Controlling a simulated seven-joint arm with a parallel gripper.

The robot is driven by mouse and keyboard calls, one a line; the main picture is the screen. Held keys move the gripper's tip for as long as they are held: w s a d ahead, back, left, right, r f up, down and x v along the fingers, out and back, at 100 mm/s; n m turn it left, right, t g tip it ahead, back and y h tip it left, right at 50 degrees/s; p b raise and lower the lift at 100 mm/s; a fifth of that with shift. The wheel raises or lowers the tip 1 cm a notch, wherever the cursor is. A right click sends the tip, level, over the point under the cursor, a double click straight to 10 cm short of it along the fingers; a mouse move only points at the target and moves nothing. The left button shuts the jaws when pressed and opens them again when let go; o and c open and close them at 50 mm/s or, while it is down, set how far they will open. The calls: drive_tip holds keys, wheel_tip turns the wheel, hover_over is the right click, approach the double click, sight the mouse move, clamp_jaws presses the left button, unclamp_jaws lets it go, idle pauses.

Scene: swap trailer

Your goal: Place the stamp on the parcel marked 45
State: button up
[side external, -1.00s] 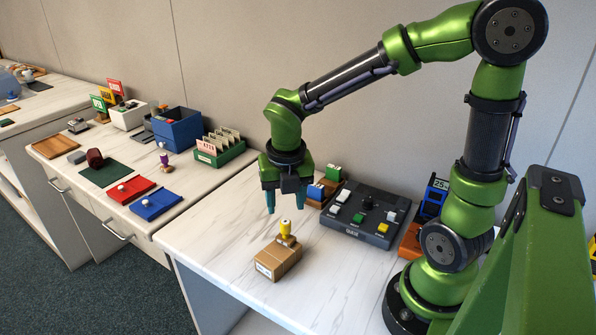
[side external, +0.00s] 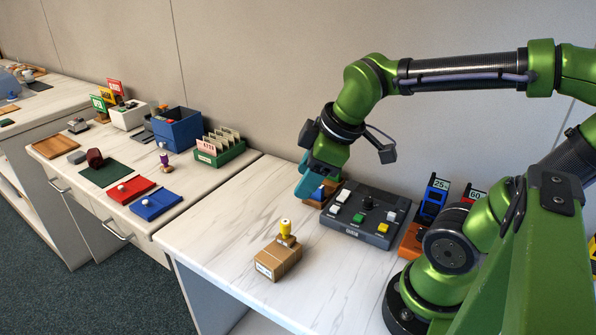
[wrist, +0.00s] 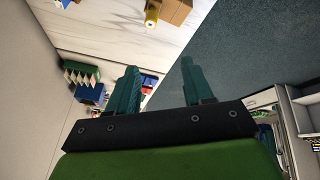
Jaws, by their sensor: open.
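A stamp with a yellow handle (side external: 285,227) stands upright on top of a brown cardboard parcel (side external: 279,261) near the front of the table. A white label is on the parcel's front face, but its number is too small to read. In the wrist view the yellow stamp (wrist: 151,18) and part of the parcel (wrist: 174,10) show at the top edge. My gripper (side external: 303,188) is up and back from the parcel, tilted to the left, touching neither stamp nor parcel. Its teal fingers show apart and empty in the wrist view (wrist: 158,88).
A dark control box (side external: 366,212) with coloured buttons stands right of the parcel. Stands marked 25 and 60 (side external: 436,197) are near my base. The left table holds a blue bin (side external: 178,130), a green file box (side external: 222,150), red and blue pads. The table left of the parcel is clear.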

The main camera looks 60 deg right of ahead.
drive_tip(key=m, duration=0.3)
drive_tip(key=s+r+m+t+y, duration=0.1)
drive_tip(key=m, duration=0.2)
drive_tip(key=s+m+t, duration=0.1)
drive_tip(key=m, duration=0.2)
drive_tip(key=shift+a+r+m+y, duration=0.2)
drive_tip(key=shift+a+m+y, duration=0.1)
drive_tip(key=shift+m, duration=0.1)
idle(0.5)
